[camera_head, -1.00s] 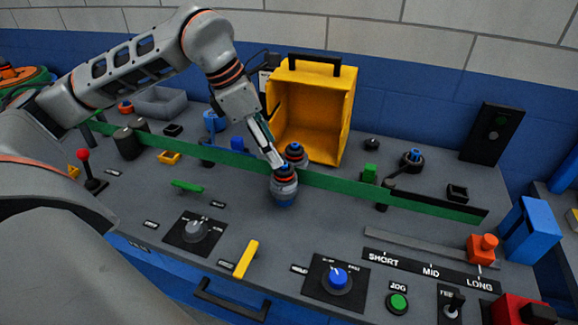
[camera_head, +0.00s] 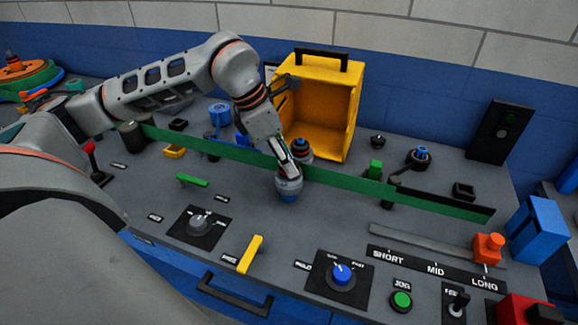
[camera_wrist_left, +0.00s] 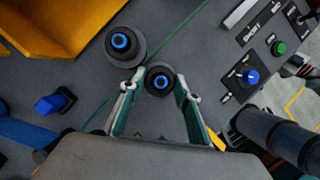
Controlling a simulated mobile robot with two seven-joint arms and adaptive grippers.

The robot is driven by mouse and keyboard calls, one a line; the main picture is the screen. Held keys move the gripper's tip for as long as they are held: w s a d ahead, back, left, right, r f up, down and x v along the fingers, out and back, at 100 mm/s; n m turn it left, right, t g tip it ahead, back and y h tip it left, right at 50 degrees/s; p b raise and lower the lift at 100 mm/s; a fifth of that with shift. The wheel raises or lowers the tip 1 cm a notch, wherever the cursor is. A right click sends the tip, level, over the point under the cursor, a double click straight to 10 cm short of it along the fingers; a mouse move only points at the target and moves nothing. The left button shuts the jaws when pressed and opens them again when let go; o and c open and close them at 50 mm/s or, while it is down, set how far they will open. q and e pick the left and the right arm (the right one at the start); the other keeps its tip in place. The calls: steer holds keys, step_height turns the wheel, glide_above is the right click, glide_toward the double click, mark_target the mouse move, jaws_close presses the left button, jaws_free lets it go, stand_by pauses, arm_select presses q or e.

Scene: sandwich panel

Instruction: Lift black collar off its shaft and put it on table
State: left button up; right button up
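Two upright round pieces with black tops and blue centres stand side by side near the middle of the panel. The nearer one, a black collar (camera_wrist_left: 159,94) on a blue-centred shaft, lies between my left gripper's fingertips in the left wrist view. The fingers look apart, with small gaps beside the collar. The second black-topped piece (camera_head: 300,149) stands just behind, and also shows in the wrist view (camera_wrist_left: 121,42). My right gripper is not in view.
A long green strip (camera_head: 350,182) runs across the panel beside the gripper. An open yellow box (camera_head: 325,110) stands behind. A dark post with a blue tip (camera_head: 421,156) is to the right. Grey panel surface in front of the gripper is clear, before the knobs (camera_head: 342,274).

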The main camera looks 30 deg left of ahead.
arm_select(q)
steer(key=shift+r, duration=0.1)
step_height(320, 180, up, 20)
steer(key=p, duration=0.3)
stand_by(0.4)
stand_by(0.4)
